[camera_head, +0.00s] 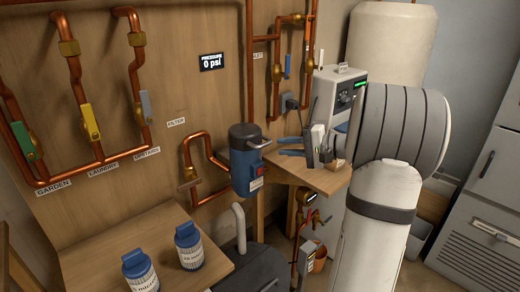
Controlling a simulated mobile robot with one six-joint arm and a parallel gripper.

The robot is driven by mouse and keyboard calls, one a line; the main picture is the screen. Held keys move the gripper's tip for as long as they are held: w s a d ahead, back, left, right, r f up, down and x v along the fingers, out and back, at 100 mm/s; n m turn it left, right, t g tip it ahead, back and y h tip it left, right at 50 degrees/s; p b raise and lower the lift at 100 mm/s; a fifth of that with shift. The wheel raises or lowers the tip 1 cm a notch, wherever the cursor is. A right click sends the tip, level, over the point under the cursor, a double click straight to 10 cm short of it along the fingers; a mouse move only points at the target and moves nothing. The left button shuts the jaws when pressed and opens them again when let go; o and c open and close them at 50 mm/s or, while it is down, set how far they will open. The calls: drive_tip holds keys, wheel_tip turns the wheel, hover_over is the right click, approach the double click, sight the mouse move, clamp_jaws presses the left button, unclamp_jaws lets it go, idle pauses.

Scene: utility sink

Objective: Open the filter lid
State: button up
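My gripper (318,148) is to the right of the filter, above the small wooden shelf and apart from the lid. Its fingers are small and partly hidden by my own arm, so I cannot tell whether they are open. Nothing held is clearly visible.
Blue-handled pliers (291,146) lie on the wooden shelf (312,178) by a grey box (340,92). Two blue-capped containers (189,247) stand on the lower left bench (110,258). Valve pipes with green, yellow and grey handles line the wall. A display (212,62) reads 0 psi.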

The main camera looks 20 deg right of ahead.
sight(266, 145)
drive_tip(key=x, duration=0.7)
drive_tip(key=shift+w+p, duration=0.3)
drive_tip(key=shift+w, duration=0.15)
clamp_jaws()
